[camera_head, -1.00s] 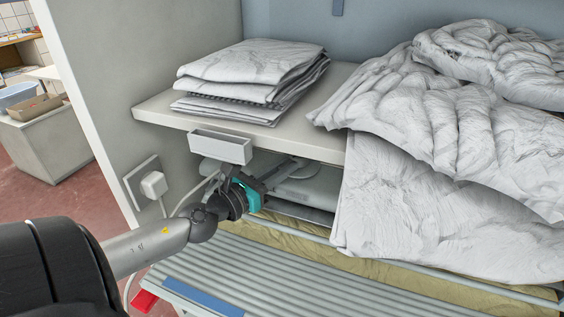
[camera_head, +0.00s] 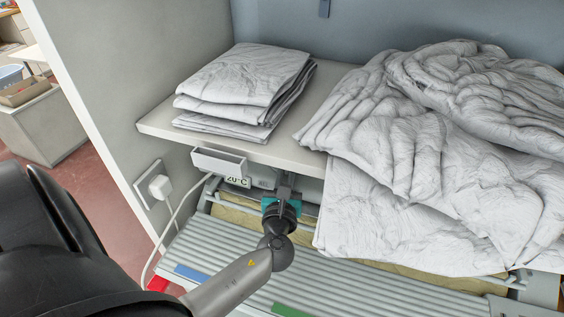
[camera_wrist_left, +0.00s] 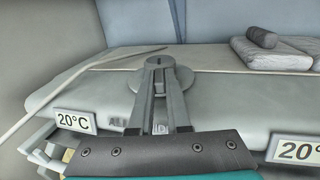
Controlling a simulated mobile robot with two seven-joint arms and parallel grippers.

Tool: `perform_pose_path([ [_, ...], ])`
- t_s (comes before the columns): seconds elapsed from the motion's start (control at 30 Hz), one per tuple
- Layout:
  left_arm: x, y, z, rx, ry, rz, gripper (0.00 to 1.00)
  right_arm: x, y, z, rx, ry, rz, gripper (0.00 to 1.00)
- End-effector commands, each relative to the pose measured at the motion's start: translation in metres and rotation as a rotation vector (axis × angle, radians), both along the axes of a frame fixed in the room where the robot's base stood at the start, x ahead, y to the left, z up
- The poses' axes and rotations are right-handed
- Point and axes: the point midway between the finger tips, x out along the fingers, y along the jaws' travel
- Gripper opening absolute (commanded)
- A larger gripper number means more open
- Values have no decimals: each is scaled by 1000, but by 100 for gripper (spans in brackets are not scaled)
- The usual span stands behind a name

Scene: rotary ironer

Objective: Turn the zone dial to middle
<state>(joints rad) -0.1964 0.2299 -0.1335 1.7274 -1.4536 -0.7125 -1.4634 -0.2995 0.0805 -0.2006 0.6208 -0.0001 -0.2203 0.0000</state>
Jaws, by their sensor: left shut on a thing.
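The zone dial (camera_wrist_left: 158,72) is a round grey knob on the ironer's pale front, seen in the left wrist view. My left gripper (camera_wrist_left: 160,66) is shut on its middle grip. In the head view the left gripper (camera_head: 285,182) reaches under the shelf edge, and the dial is hidden there by the gripper and shelf. A "20°C" display (camera_wrist_left: 75,121) stands at the left below the dial, and another "20°C" display (camera_wrist_left: 300,150) at the right. Lettering under the dial is partly covered by the gripper. The right gripper is not in view.
A shelf (camera_head: 170,123) above the gripper carries folded sheets (camera_head: 245,82). A large crumpled white sheet (camera_head: 400,150) hangs down to the right. A slatted feed board (camera_head: 330,285) lies below. A plug with a cable (camera_head: 160,187) is on the left wall.

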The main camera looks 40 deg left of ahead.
Motion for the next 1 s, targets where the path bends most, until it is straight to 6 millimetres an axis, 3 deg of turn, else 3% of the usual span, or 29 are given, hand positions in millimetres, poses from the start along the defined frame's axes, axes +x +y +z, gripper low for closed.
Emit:
perform_pose_path([
  [0.4, 7, -8, 2, 1, -5, 187, 0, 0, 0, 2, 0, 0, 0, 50],
  [0.97, 8, -8, 2, 2, -5, 214, 0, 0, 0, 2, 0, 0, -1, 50],
  [1.0, 8, -8, 2, 2, -5, 214, 19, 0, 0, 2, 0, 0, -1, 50],
])
